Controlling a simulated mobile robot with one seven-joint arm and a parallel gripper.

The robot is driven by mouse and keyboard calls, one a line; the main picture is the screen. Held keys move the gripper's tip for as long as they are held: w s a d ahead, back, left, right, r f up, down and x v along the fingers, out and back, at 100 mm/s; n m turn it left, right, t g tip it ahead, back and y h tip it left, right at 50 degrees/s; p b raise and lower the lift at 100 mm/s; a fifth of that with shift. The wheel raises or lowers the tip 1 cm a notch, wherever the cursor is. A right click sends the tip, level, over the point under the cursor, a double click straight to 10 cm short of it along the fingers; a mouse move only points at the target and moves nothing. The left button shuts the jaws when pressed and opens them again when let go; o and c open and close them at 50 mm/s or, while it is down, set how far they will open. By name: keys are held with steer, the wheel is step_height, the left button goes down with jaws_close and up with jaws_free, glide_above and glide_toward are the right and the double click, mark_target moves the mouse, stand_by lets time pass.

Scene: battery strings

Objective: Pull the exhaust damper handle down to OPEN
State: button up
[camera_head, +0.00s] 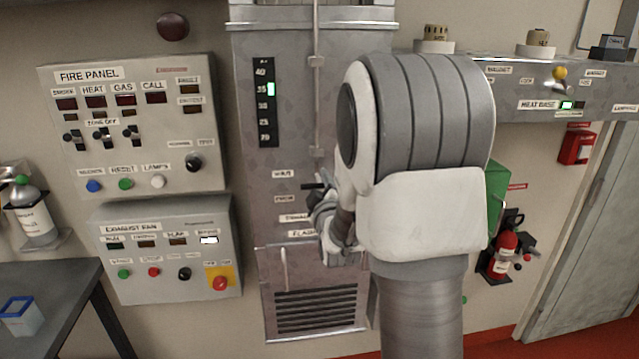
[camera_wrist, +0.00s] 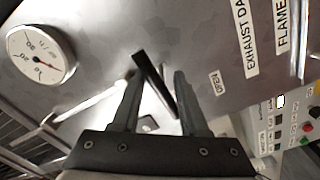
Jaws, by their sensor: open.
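The exhaust damper handle is a dark bar (camera_wrist: 150,75) on the grey metal duct front (camera_head: 270,170). In the wrist view it slants between the two fingers of my gripper (camera_wrist: 155,82). The fingers are apart, one on each side of the bar, with gaps visible. I cannot tell whether either finger touches it. In the head view a short dark piece (camera_head: 313,186) that looks like the handle shows just above my gripper (camera_head: 322,205). My arm hides most of the area to the right. Labels reading "EXHAUST DA" and "FLAME" show beside the handle in the wrist view.
A round dial gauge (camera_wrist: 40,55) and a pale rod (camera_wrist: 90,100) are left of the fingers. The fire panel (camera_head: 130,125) and exhaust fan box (camera_head: 165,250) are left of the duct. A louvred grille (camera_head: 315,310) is below. A red extinguisher (camera_head: 505,250) hangs right.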

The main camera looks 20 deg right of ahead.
jaws_close()
steer(key=shift+r, duration=0.1)
stand_by(1.2)
